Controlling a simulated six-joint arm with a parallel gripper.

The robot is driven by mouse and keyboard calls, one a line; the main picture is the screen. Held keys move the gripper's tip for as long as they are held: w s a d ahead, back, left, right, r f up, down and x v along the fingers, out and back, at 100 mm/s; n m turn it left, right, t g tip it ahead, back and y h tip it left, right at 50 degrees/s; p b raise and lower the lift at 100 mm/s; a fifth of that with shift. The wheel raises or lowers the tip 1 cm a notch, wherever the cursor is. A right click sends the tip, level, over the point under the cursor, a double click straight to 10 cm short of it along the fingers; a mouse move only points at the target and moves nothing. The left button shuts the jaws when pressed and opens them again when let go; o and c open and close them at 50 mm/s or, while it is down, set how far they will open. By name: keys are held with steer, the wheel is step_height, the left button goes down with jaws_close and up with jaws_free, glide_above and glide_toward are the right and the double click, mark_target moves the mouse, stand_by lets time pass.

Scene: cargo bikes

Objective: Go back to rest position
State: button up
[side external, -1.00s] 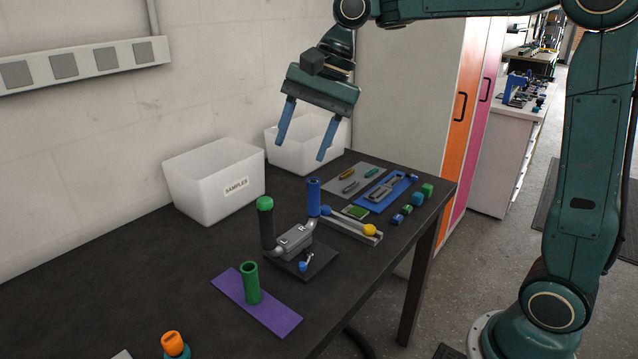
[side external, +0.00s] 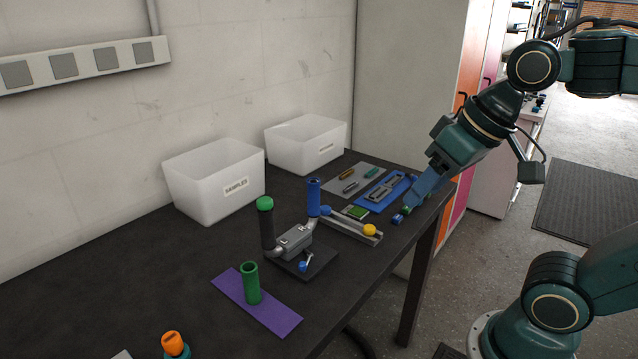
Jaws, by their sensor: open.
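My gripper (side external: 414,203) hangs at the right of the picture, slanting down to the left, with its blue fingers over the table's right edge. The fingers overlap from this side, are apart from each other in depth, and nothing shows held in them. The fingers hide other blocks in the row. I cannot tell how far the fingertips are from them.
A dark table (side external: 120,275) holds a white SAMPLES bin (side external: 205,188), a second white bin (side external: 300,150), a grey device (side external: 295,240) with upright tubes, a green tube (side external: 250,282) on a purple plate (side external: 275,315), and a blue tray (side external: 368,203).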

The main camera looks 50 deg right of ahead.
steer(key=shift+s+d+f+n+h, duration=0.15)
steer(key=shift+s+d+f+n, duration=0.2)
steer(key=shift+s+f, duration=0.25)
steer(key=shift+s+d+f+n+h, duration=0.15)
steer(key=shift+s+d+f+n, duration=0.2)
steer(key=shift+s, duration=0.4)
